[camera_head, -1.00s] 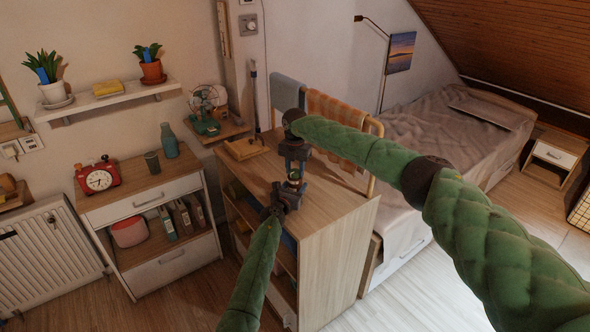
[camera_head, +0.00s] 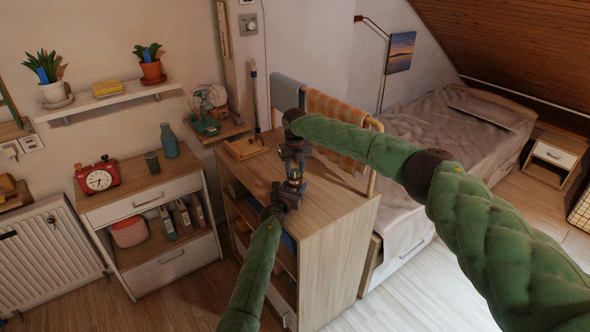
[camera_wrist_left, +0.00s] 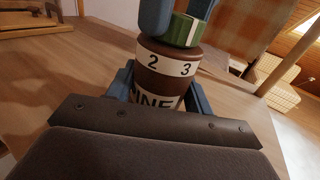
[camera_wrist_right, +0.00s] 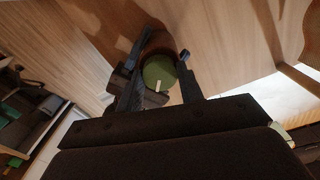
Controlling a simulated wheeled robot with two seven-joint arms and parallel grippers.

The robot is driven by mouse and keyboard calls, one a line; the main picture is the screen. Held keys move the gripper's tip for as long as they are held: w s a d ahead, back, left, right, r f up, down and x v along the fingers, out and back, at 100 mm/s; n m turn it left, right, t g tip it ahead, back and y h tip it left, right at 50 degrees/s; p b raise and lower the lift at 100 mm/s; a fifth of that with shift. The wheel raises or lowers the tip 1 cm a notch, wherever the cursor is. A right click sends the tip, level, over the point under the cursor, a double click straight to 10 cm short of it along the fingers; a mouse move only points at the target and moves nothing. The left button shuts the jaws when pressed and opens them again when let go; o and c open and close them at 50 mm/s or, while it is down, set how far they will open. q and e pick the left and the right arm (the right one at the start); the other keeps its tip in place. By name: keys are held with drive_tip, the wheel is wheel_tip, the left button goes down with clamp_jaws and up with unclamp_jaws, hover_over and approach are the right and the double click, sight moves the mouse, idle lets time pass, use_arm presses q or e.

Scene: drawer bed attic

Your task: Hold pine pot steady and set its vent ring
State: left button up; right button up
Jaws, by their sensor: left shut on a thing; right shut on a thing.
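The pine pot (camera_wrist_left: 160,82) is a brown cylinder with a pale number band showing 2 and 3 and a label reading "INE". It stands upright on the wooden cabinet top (camera_head: 335,195). My left gripper (camera_head: 280,192) is shut around its lower body, one finger on each side in the left wrist view (camera_wrist_left: 158,90). The vent ring (camera_wrist_left: 186,30) is green with a white mark, on top of the pot; it also shows in the right wrist view (camera_wrist_right: 158,72). My right gripper (camera_head: 295,172) comes from above and is shut on the ring. Its fingers hide part of the ring.
A wooden object (camera_head: 245,148) lies at the cabinet top's back left. A rail with an orange checked cloth (camera_head: 335,107) stands along the right edge. The front of the cabinet top is bare.

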sight(295, 171)
use_arm(q)
drive_tip(key=shift+f, duration=0.1)
use_arm(e)
drive_tip(key=shift+n, duration=0.3)
drive_tip(key=o, duration=1)
drive_tip(key=shift+r, duration=0.15)
wheel_tip(295, 171, up, 12)
